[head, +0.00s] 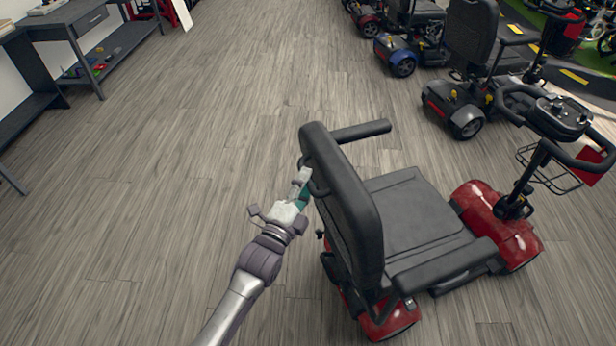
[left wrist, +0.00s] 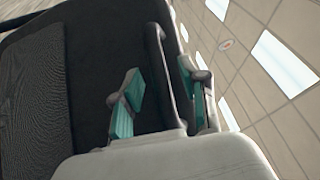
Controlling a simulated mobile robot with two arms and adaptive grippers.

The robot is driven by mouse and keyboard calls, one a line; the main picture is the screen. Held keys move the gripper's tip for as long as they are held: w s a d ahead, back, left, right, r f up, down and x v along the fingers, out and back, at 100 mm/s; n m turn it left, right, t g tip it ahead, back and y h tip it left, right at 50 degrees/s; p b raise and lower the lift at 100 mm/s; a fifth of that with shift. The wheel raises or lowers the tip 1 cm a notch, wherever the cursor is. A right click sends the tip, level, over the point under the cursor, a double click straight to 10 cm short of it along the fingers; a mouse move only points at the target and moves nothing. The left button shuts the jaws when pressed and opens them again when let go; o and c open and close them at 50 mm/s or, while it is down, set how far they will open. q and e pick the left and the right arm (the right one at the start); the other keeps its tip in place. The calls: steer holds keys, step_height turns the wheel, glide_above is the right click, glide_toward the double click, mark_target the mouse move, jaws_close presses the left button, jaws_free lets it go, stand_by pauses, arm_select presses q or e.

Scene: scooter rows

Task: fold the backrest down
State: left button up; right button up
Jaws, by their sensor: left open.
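The black backrest (head: 352,205) of the red scooter stands upright above its flat seat (head: 415,215). My left gripper (head: 304,186) is at the rear side of the backrest, near its upper left edge. In the left wrist view the backrest (left wrist: 95,60) fills the left half, with a mesh panel on it. A dark loop handle (left wrist: 160,65) stands out from it, between the two teal-padded fingers of my left gripper (left wrist: 165,103). The fingers are open, with a gap beside the handle. My right gripper is in neither view.
The scooter has armrests (head: 362,131) on both sides and a tiller with a basket (head: 555,172) in front. More scooters (head: 455,105) stand in a row at the upper right. A grey desk (head: 75,25) is at the upper left. The wood floor (head: 180,140) between is clear.

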arm_select(q)
steer(key=shift+w+d+r, duration=0.1)
steer(key=shift+w+d, duration=0.2)
steer(key=shift+w, duration=0.35)
jaws_close()
